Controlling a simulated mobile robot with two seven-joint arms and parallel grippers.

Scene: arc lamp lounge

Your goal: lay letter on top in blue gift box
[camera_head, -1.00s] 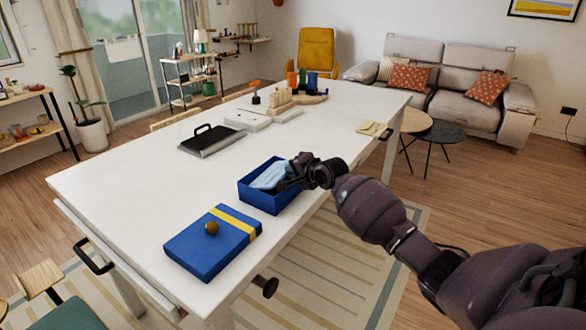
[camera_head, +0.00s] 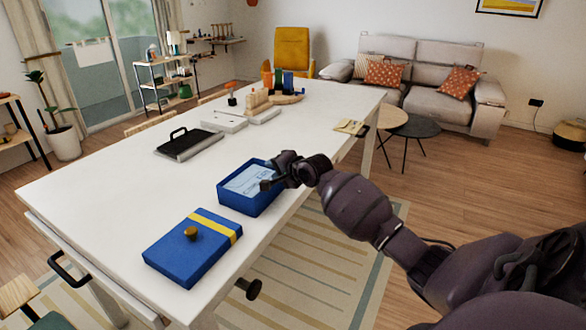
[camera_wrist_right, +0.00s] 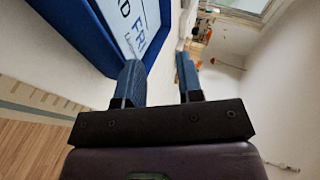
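The blue gift box (camera_head: 236,205) stands open near the right edge of the white table. The letter (camera_head: 247,179), a pale sheet with dark and blue writing, lies face up inside it, seemingly flat. My right gripper (camera_head: 266,184) is at the box's right side, over its rim. In the right wrist view, the fingers (camera_wrist_right: 160,84) are apart with nothing visible between them. The letter (camera_wrist_right: 138,22) and the box wall (camera_wrist_right: 80,30) show beyond the left finger. Whether a finger touches the box is unclear. My left gripper is out of view.
The blue lid (camera_head: 185,252) with a yellow band and gold knob lies in front of the box. A black-handled tray (camera_head: 190,145) and white blocks (camera_head: 222,123) are farther back. The table's left middle is clear.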

